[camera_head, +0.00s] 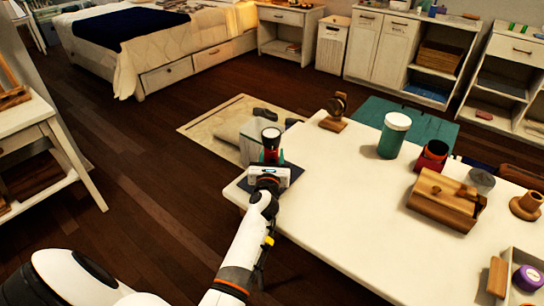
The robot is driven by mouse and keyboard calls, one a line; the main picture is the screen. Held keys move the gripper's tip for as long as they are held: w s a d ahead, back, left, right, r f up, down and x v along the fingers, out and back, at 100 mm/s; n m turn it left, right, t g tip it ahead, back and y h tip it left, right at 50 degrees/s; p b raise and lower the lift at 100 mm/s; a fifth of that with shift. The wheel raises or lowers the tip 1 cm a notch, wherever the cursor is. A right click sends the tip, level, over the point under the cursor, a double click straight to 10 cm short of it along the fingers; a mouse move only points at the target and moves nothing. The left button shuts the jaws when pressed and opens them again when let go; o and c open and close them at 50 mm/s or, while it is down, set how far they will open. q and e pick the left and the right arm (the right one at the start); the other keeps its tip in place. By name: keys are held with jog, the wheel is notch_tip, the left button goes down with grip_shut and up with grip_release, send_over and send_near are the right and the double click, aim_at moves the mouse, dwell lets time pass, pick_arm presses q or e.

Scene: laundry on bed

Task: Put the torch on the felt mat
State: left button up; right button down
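The torch (271,141), with a red body, dark upper part and pale round top, looks upright at the left corner of the white table. The dark felt mat (292,171) lies on that corner. My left gripper (270,162) is at the torch, over the mat, reaching in from the lower left. Its white hand hides the torch's lower part and most of the fingers, so I cannot tell whether they grip it or whether the torch touches the mat. My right gripper is not in view.
On the white table (335,215) stand a wooden stand (334,114), a teal jar with a white lid (393,136), a red container (430,157), a wooden box (442,203) and a wooden piece (526,205). The table's front middle is clear. A bed (150,45) stands behind left.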

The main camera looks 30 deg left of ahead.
pick_arm(q)
jog(key=shift+o, duration=1.3)
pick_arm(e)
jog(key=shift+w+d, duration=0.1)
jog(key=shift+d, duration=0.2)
pick_arm(q)
jog(key=shift+r, duration=0.25)
jog(key=v, duration=0.7)
jog(key=shift+s+d+f+p, duration=0.1)
jog(key=shift+s+f+p, duration=0.1)
jog(key=shift+p, duration=0.2)
jog(key=shift+r, duration=0.1)
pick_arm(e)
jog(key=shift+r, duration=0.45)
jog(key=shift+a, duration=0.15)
